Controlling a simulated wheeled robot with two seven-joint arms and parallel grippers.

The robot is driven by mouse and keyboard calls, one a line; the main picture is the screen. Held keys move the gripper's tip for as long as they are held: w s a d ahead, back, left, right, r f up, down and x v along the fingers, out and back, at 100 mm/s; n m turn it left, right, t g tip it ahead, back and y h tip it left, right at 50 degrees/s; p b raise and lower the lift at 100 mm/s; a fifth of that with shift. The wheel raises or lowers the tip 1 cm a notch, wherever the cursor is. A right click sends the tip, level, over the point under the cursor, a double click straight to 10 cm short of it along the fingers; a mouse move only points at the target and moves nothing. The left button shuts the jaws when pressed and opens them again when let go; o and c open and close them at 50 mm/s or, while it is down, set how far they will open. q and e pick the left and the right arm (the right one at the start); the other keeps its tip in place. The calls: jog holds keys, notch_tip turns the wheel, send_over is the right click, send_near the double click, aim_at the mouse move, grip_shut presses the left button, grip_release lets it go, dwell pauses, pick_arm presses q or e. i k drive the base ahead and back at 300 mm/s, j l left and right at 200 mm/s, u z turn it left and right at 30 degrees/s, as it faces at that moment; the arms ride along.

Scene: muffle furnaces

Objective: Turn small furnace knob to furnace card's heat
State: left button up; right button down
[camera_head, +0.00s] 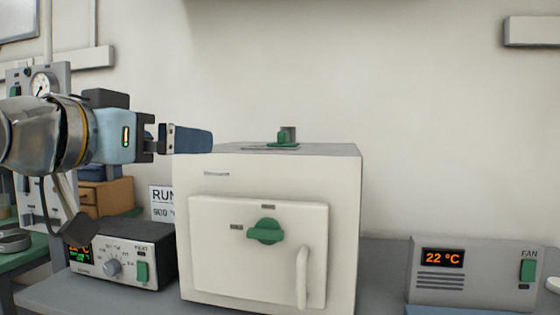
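A white furnace (341,230) stands on the bench, with a green knob (265,231) and a pale bar handle (302,277) on its closed door. A control box (152,262) left of it has a grey dial (112,268) with a printed scale, a green switch (142,272) and a lit display (80,254), partly hidden. A card (162,200) behind reads "RUN" and "900 °", its right side hidden by the furnace. My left gripper (190,139) is at the furnace's upper left corner, above the control box; its finger gap is not clear. My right gripper is out of view.
A green fitting (284,140) sits on the furnace top. A grey fan box (470,275) at the right shows 22 °C. A gauge panel (40,85) and a wooden box (105,195) stand at the left. Bench between furnace and fan box is clear.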

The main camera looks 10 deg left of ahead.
aim_at(112, 267)
jog(key=k+j, duration=0.15)
jog(key=k, duration=0.35)
jog(key=k+j, duration=0.15)
jog(key=k, duration=0.35)
